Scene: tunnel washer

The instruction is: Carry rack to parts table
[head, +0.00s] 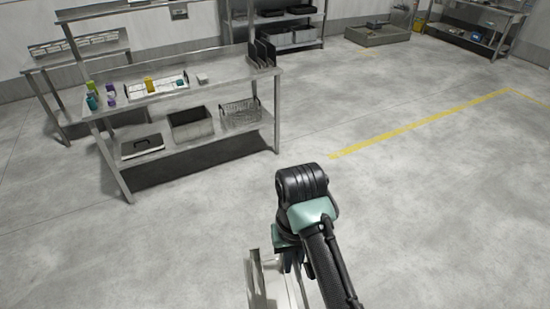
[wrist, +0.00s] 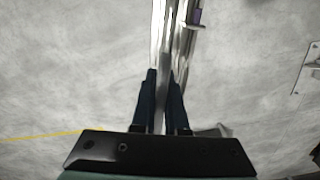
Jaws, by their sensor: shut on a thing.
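My gripper (wrist: 162,76) is shut on a shiny metal bar of the rack (wrist: 168,30) in the wrist view, with one dark finger on each side. In the head view the rack (head: 258,285) shows in part at the bottom edge, below my gripper (head: 288,262); its lower part is cut off by the frame. A steel table (head: 215,87) stands ahead to the left, apart from the rack. I cannot tell for sure that it is the parts table. Several small bottles (head: 93,95) and a white tray (head: 157,86) with a yellow item are on its top.
The table's lower shelf holds a flat dark-lidded box (head: 142,146), a grey bin (head: 191,125) and a wire basket (head: 240,115). Shelving with bins (head: 290,37) and a low platform (head: 377,34) stand at the back. The floor between is clear, with a yellow line (head: 420,123) at right.

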